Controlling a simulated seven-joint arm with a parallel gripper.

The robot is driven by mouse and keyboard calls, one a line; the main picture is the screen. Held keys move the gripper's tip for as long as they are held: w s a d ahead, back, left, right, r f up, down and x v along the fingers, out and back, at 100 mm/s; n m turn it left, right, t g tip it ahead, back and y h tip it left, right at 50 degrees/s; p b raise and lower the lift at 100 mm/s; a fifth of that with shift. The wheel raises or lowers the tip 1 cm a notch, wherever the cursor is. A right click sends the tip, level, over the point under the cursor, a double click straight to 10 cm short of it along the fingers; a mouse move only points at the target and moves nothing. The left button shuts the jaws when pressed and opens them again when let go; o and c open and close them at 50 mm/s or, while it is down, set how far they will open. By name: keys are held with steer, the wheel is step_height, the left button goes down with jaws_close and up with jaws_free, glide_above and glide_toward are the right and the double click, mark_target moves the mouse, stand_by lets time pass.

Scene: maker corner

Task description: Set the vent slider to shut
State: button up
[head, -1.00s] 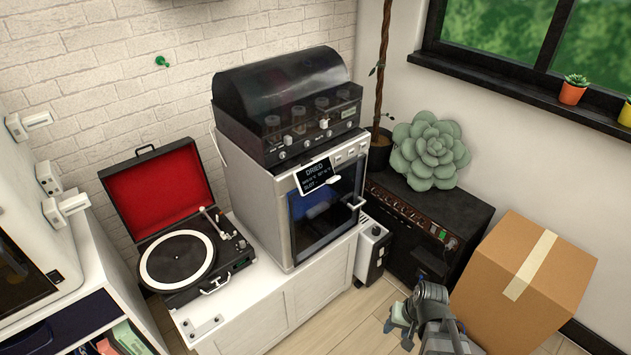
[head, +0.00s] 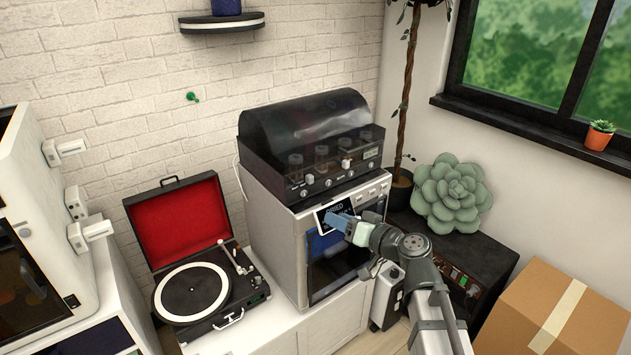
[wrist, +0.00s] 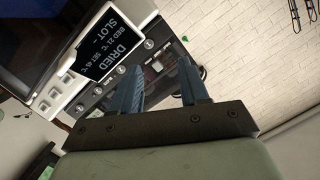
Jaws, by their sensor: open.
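A white, oven-like unit (head: 285,240) with a dark glass door (head: 325,275) stands on the white cabinet. A black machine (head: 275,150) with a smoky domed lid and a row of small knobs sits on top of it. One pale knob or tab (head: 346,163) sticks out of its front; I cannot tell whether this is the vent slider or how it is set. My gripper (head: 338,222) is in front of the small display (head: 322,214) and partly covers it. In the wrist view the blue fingers (wrist: 158,82) are apart and empty, with the "DRIED" display (wrist: 112,42) to their left.
A record player (head: 195,290) with a red-lined open lid stands to the left. A black amplifier (head: 490,260) bearing a green succulent (head: 450,193) stands to the right, near a cardboard box (head: 555,310). A wall shelf (head: 222,22) hangs above.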

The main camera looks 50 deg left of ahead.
mark_target(312, 177)
steer(key=w+a+r+n, duration=0.1)
steer(key=a, duration=0.3)
steer(key=a+r+n+t+y, duration=0.1)
steer(key=a+n, duration=0.1)
steer(key=a, duration=0.3)
steer(key=w+a+r+n+t+y, duration=0.1)
steer(key=a, duration=0.4)
steer(key=shift+w+a+r, duration=0.1)
steer(key=shift+w+a, duration=0.05)
steer(key=shift+w, duration=0.2)
steer(key=shift+c, duration=0.3)
jaws_close()
stand_by(0.4)
